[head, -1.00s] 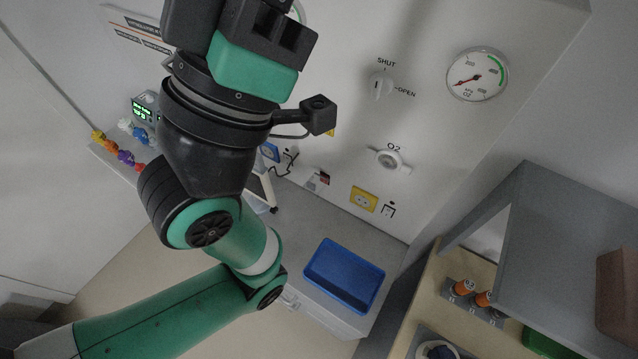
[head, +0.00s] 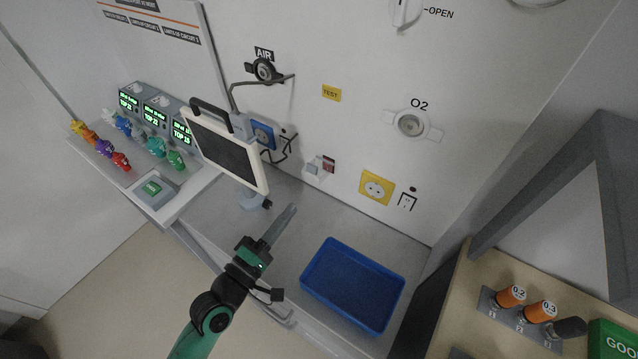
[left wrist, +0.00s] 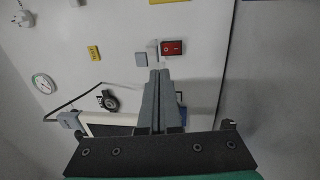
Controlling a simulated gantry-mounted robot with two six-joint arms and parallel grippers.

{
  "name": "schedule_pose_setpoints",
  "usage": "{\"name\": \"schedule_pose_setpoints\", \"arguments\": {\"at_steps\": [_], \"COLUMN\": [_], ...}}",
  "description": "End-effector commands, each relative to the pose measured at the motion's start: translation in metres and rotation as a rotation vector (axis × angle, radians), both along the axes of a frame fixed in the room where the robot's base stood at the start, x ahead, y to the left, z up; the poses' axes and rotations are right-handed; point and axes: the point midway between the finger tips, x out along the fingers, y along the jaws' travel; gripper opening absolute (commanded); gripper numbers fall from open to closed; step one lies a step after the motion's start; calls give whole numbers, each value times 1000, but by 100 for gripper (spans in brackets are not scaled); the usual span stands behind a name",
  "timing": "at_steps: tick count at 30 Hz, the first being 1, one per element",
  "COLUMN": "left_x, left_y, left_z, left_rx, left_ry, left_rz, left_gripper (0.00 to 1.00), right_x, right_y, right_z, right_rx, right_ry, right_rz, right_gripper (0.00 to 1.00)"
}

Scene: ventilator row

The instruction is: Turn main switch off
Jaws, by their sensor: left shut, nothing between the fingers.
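A small red rocker switch (head: 328,163) is on the white wall panel, beside a small white box (head: 314,170). In the left wrist view the red switch (left wrist: 172,47) shows face-on with white marks, just beyond the fingertips. I cannot read whether it is on or off. My left gripper (head: 291,209) is shut and empty, its thin fingers pointing up toward the panel from over the grey counter. Its closed fingers (left wrist: 158,73) also show in the left wrist view, apart from the switch. My right gripper is not in view.
A tilted monitor (head: 228,150) stands left of the switch, with cables behind it. A blue tray (head: 352,285) lies on the counter at right. A yellow socket (head: 376,187) and O2 outlet (head: 410,124) are on the panel. A shelf (head: 540,170) closes off the right.

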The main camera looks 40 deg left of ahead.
Motion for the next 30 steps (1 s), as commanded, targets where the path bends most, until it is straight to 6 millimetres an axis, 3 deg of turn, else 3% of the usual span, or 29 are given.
{"name": "schedule_pose_setpoints", "arguments": {"at_steps": [2, 16, 20, 30], "left_x": [-5, 3, 22, 93], "left_y": [4, 7, 11, 25], "left_z": [-16, -10, -5, 2], "left_rx": [-4, 1, 1, 1], "left_ry": [16, 11, 10, 10], "left_rz": [14, 16, 16, 16], "left_gripper": [0, 0, 0, 0], "right_x": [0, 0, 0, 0], "right_y": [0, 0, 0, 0], "right_z": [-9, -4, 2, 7], "right_rx": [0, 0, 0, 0], "right_ry": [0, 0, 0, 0], "right_rz": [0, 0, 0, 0], "right_gripper": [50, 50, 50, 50]}}
